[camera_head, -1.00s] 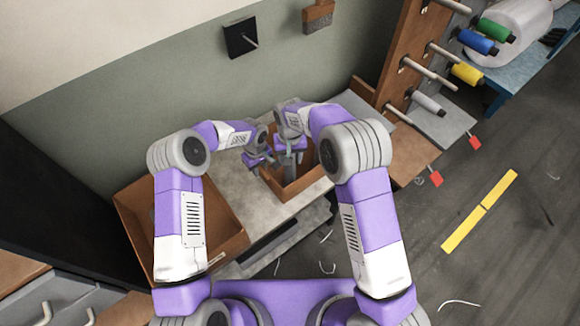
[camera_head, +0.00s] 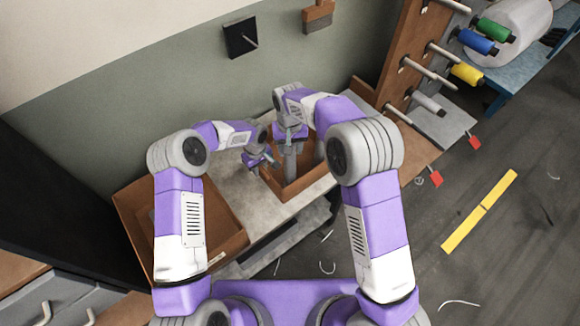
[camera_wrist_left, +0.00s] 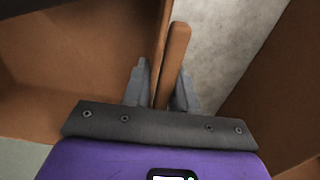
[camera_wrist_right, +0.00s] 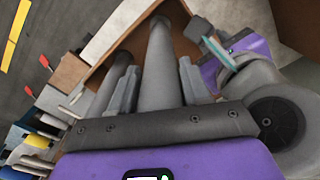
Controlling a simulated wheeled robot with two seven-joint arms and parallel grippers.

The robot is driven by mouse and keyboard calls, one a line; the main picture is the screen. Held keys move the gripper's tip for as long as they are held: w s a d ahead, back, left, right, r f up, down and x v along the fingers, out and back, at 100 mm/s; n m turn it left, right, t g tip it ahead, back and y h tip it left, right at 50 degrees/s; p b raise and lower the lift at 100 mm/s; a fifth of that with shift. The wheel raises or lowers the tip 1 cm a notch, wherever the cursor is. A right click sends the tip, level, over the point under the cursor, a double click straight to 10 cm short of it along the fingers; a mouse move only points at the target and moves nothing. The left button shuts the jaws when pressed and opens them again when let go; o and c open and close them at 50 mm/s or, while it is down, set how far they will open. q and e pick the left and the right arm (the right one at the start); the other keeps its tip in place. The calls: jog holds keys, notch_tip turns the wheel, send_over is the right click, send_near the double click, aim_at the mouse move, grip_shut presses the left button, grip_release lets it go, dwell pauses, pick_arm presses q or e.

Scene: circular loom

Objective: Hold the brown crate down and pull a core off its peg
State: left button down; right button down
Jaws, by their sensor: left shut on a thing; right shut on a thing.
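The brown crate (camera_head: 312,184) stands on the grey bench top. My left gripper (camera_head: 264,161) is shut on the crate's left wall; in the left wrist view the wall's rim (camera_wrist_left: 176,52) runs between the fingers (camera_wrist_left: 160,88). My right gripper (camera_head: 290,136) is above the crate, shut on a grey core (camera_head: 290,163). The core also shows between the fingers in the right wrist view (camera_wrist_right: 158,65). I cannot tell whether the core's lower end is clear of its peg.
A larger brown box (camera_head: 128,208) stands at the left end of the bench top (camera_head: 232,190). A wooden post with pegs and coloured spools (camera_head: 400,60) stands at the right. A black wall plate with a peg (camera_head: 240,38) is behind.

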notch_tip(320, 180, up, 7)
jog(key=shift+r, duration=0.2)
dwell(0.3)
jog(key=shift+r, duration=0.1)
notch_tip(320, 180, up, 8)
dwell(0.9)
dwell(0.4)
pick_arm(q)
jog(key=c, duration=0.8)
grip_release()
notch_tip(320, 180, up, 12)
jog(key=shift+r, duration=0.1)
